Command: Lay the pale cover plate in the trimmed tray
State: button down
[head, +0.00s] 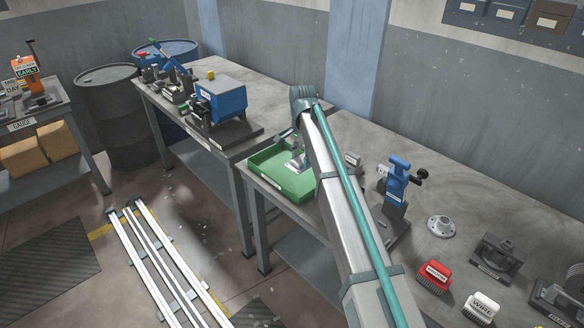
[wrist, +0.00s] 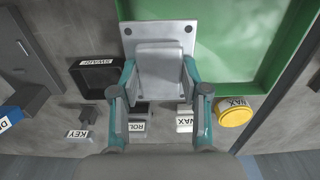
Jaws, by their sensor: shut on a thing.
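The pale cover plate (wrist: 160,28) is a light grey square plate with holes near its corners and a raised block on its face. My gripper (wrist: 159,70) is shut on it, with one teal finger at each side of the block in the wrist view. The green tray (wrist: 297,22) lies behind and to the right of the plate there, and the plate overlaps its left edge in the picture. In the head view, the plate (head: 296,165) shows at the green tray (head: 263,177), partly hidden by my arm. I cannot tell whether it touches the tray floor.
A black SWARF box (wrist: 97,76), a KEY-labelled item (wrist: 80,122) and a yellow WAX tin (wrist: 235,110) lie near my gripper. A blue clamp-like tool (head: 397,180), a round flange (head: 440,226) and a red brush (head: 434,274) stand along the bench to the right.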

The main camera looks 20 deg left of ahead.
aim_at(291, 173)
jog(key=w+a+f+p, duration=0.1)
jog(key=w+a+f, duration=0.1)
jog(key=w+f, duration=0.1)
jog(key=w+a+f+p, duration=0.1)
jog(key=w+a+f, duration=0.2)
jog(key=shift+w+a, duration=0.2)
jog(key=shift+a, duration=0.1)
jog(key=shift+w+a+f+p, duration=0.2)
jog(key=shift+w+f, duration=0.05)
jog(key=shift+f, duration=0.2)
jog(key=shift+w+a+f+p, duration=0.15)
jog(key=shift+w+a+f, duration=0.05)
jog(key=shift+f, duration=0.2)
jog(key=shift+f+p, duration=0.65)
jog(key=shift+f, duration=1)
jog(key=shift+f, duration=0.15)
jog(key=c, duration=0.6)
grip_release()
notch_tip(291, 173, up, 12)
jog(key=b, duration=0.3)
